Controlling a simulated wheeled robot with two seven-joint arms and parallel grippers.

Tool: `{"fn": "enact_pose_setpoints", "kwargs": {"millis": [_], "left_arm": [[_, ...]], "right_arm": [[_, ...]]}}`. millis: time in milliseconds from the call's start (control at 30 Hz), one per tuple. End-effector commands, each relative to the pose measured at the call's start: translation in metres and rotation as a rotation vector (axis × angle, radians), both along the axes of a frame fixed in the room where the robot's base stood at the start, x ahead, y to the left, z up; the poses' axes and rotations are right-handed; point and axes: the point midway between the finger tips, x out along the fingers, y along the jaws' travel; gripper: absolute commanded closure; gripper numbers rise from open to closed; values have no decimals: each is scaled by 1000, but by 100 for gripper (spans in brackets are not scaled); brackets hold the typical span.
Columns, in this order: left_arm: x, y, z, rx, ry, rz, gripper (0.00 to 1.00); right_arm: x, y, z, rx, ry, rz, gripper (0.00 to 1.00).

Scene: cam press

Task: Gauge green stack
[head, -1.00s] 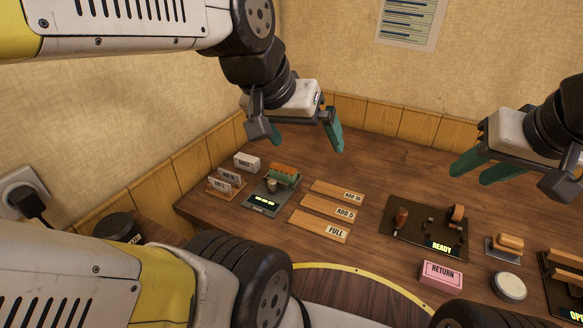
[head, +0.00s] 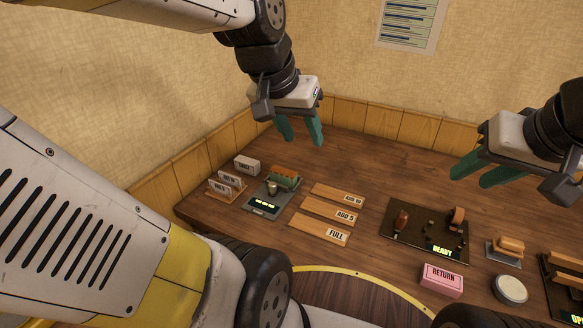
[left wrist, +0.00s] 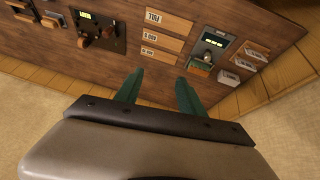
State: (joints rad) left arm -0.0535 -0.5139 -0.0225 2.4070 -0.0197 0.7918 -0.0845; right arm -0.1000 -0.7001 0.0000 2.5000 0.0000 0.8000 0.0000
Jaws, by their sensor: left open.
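A small dark gauge (head: 264,206) with a lit display sits at the left of the table, with a small metal cylinder (head: 272,187) on it. Behind the display is a green block (head: 288,184) with an orange-brown top; whether it is a stack I cannot tell. The gauge also shows in the left wrist view (left wrist: 214,40). My left gripper (head: 301,140) is open and empty, with green fingers pointing down, above and behind the gauge. My right gripper (head: 472,178) is open and empty above the right of the table.
Wooden strips labelled ADD 10, ADD 5 and FULL (head: 319,229) lie right of the gauge. Labelled cards (head: 226,186) and a white block (head: 247,165) stand left of it. Farther right are a READY tray (head: 400,238), a pink RETURN block (head: 441,280) and a round white pad (head: 510,289).

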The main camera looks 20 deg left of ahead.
Motion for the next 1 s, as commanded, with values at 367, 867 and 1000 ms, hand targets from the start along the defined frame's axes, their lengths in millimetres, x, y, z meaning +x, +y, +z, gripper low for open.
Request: {"fn": "enact_pose_setpoints", "kwargs": {"millis": [367, 867, 1000], "left_arm": [[112, 76, -95, 127, 262, -98, 53], [155, 139, -213, 187, 447, -208, 53], [154, 139, -230, 186, 449, -209, 53]], "right_arm": [[0, 0, 0, 0, 0, 0, 64], [0, 0, 0, 0, 0, 0, 64], [0, 0, 0, 0, 0, 0, 64]]}}
